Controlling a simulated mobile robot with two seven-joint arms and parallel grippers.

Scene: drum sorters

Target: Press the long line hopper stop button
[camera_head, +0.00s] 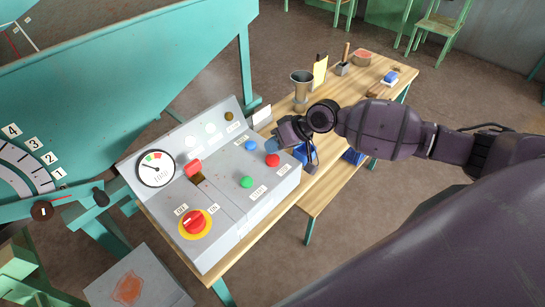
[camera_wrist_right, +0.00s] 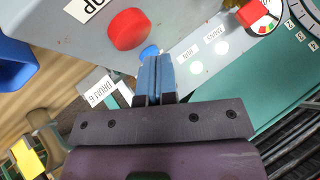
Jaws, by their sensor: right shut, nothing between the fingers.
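A grey control panel (camera_head: 222,190) stands on the wooden table. A red round button (camera_head: 272,160) sits at its right end; in the right wrist view the red button (camera_wrist_right: 130,28) is large, by a partly cut-off label ending in "OP". A green button (camera_head: 246,182) and a blue button (camera_head: 250,145) are near it. No label naming the long line hopper is readable. My right gripper (camera_head: 278,141) is over the panel's right end, just behind the red button. In the right wrist view its blue fingers (camera_wrist_right: 154,64) are together and empty, pointing toward the blue button (camera_wrist_right: 149,51).
A red rotary knob (camera_head: 194,222) on yellow, a dial gauge (camera_head: 156,169) and a red lever (camera_head: 193,167) are on the panel's left. A metal cup (camera_head: 301,84) stands behind my right gripper. A teal machine (camera_head: 120,75) fills the left.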

